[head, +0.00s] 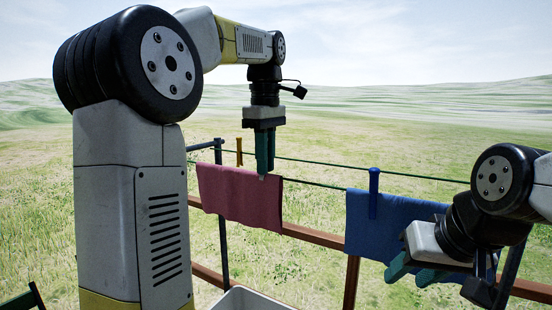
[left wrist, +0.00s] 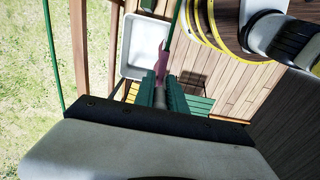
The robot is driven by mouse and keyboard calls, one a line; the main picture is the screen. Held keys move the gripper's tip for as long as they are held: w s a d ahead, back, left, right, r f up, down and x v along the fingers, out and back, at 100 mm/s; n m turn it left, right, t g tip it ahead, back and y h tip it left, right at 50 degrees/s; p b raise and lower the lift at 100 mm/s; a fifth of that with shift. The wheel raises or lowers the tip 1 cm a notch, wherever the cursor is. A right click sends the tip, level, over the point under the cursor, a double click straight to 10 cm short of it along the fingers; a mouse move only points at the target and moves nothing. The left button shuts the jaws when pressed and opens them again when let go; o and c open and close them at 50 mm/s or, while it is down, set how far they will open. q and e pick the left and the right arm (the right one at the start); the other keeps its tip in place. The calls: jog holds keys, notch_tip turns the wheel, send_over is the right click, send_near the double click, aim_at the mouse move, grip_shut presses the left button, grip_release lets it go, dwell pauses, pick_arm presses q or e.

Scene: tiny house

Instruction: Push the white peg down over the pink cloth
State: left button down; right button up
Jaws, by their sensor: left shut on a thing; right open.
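The pink cloth (head: 235,192) hangs over the front green line in the head view. A narrow edge of the pink cloth (left wrist: 165,57) shows beyond my fingers in the left wrist view. My left gripper (head: 265,168) points straight down at the cloth's upper right corner and is shut on the white peg. Only a small pale tip of the white peg (head: 262,177) shows below the fingers, at the cloth's top edge; the rest is hidden. I cannot tell how far it straddles the cloth. My right gripper (head: 413,271) is open and empty in front of the blue cloth (head: 372,235).
A blue peg (head: 374,190) holds the blue cloth on the line. A yellow peg (head: 239,151) is on the line behind. A brown rail (head: 310,236) runs below the cloths. A white tub (left wrist: 137,38) and a green slatted surface (left wrist: 199,104) are below my left gripper.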

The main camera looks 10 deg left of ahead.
pick_arm(q)
jog(key=shift+f, duration=1.7)
jog(key=c, duration=1.3)
grip_release()
notch_tip(320, 180, up, 8)
jog(key=shift+f, duration=0.1)
jog(key=shift+d, duration=0.15)
